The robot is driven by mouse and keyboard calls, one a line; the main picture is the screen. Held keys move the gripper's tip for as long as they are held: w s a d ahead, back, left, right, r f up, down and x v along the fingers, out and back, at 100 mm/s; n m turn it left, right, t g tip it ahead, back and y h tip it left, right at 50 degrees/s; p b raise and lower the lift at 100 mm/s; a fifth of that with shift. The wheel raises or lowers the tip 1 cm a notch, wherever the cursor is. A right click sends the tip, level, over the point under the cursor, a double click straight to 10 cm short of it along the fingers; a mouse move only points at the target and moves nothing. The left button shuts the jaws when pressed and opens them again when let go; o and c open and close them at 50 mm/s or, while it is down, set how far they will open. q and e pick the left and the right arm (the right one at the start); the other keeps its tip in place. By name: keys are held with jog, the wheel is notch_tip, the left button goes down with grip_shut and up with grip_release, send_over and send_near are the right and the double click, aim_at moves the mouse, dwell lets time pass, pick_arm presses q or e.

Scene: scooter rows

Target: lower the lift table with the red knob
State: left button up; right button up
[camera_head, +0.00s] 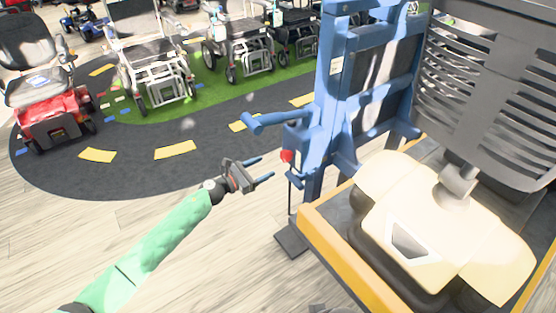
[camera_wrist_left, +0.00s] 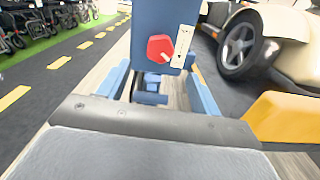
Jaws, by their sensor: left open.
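The red knob (camera_head: 286,156) sits on the side of the blue lift frame (camera_head: 318,120), below a blue handle bar. In the left wrist view the red knob (camera_wrist_left: 160,48) faces me on a blue post, beside a pale plate. The lift table (camera_head: 322,243) has a yellow edge and carries a cream scooter (camera_head: 440,225). My left gripper (camera_head: 266,168) is open and empty, a short way left of the knob and apart from it. Its two blue fingers point toward the post. My right gripper does not show.
A blue handle bar (camera_head: 285,120) sticks out left above the knob. A dark foot plate (camera_head: 293,240) lies on the floor at the platform's left corner. A red scooter (camera_head: 50,115) and several wheelchairs stand farther back. The wooden floor left of the lift is clear.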

aim_at(283, 157)
pick_arm(q)
jog(key=p+x, duration=0.1)
jog(key=x, duration=0.5)
jog(key=shift+w+d+r, duration=0.1)
jog(key=shift+w+d, duration=0.1)
jog(key=shift+w+d+p, duration=0.25)
jog(key=shift+d+p, duration=0.05)
jog(key=shift+d, duration=0.05)
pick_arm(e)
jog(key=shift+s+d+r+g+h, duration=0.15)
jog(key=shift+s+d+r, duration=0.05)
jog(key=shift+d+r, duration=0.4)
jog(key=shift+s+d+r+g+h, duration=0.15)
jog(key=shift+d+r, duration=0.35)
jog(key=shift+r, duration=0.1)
pick_arm(q)
jog(key=c, duration=1)
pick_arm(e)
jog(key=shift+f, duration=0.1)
